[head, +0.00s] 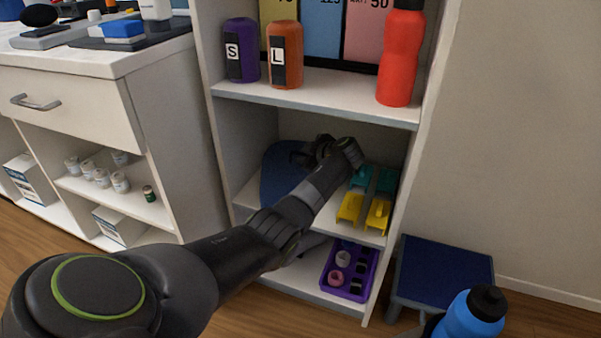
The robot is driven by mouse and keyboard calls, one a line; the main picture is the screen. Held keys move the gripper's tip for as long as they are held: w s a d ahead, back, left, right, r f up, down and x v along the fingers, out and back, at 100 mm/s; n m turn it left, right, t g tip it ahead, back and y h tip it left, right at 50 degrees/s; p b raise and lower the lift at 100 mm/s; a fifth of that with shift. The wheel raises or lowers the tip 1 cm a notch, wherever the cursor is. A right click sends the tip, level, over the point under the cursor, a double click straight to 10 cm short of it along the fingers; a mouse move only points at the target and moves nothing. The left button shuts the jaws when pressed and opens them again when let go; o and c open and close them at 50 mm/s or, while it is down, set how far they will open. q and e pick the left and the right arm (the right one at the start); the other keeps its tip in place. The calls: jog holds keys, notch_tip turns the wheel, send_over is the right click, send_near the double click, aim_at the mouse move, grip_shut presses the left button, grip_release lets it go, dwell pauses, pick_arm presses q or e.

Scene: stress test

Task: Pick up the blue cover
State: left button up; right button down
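A dark blue rounded piece (277,178), which looks like the blue cover, is on the middle shelf at its left side. My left arm reaches across the view into this shelf. My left gripper (303,156) is at the upper right part of the blue piece and overlaps it in the picture. The wrist and forearm hide part of the piece. The fingers are dark and small here, so I cannot tell whether they are open or touching it. My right gripper is not in view.
Teal and yellow pieces (350,208) lie right of my wrist on the same shelf (245,194). A purple tray (345,292) is below. Purple (241,50), orange (286,50) and red bottles (401,58) stand above. A blue-topped stool (445,270) and blue bottle (470,318) are at right.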

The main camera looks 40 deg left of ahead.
pick_arm(q)
jog(key=shift+a, duration=0.1)
grip_shut()
dwell(0.5)
